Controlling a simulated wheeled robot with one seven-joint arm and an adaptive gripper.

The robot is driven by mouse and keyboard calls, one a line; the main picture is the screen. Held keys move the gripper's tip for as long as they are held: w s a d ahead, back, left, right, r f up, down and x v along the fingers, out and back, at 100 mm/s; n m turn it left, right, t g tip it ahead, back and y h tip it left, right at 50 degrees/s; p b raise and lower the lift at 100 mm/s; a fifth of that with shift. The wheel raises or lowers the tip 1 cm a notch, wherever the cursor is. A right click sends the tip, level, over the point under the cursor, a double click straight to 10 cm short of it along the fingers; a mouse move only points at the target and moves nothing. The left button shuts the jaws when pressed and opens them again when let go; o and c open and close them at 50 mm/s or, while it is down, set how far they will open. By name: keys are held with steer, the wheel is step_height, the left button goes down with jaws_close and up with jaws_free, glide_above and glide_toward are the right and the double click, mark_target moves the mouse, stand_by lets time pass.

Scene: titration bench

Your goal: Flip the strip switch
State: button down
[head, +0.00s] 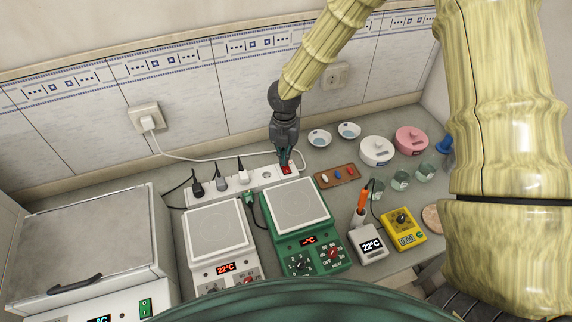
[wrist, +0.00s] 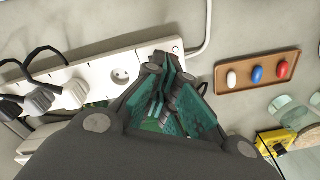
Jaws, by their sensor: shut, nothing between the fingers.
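A white power strip (head: 229,188) lies along the back of the bench, with several plugs in its left part and one bare socket. Its red switch (head: 286,169) is at the right end. My gripper (head: 284,160) is shut and empty, pointing down at that end, with its fingertips at or just above the switch. I cannot tell whether they touch. In the wrist view my gripper (wrist: 172,72) covers the right part of the strip (wrist: 97,72), and the switch is hidden behind the fingers.
A green hotplate (head: 297,205) and a white hotplate (head: 216,233) stand in front of the strip. A brown tray (head: 322,181) with stir bars lies to the right. White and pink round containers (head: 411,139) stand farther right. A cable runs to the wall socket (head: 145,116).

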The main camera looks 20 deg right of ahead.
steer(key=shift+r+p, duration=1.7)
steer(key=shift+r, duration=0.35)
steer(key=shift+a, duration=0.1)
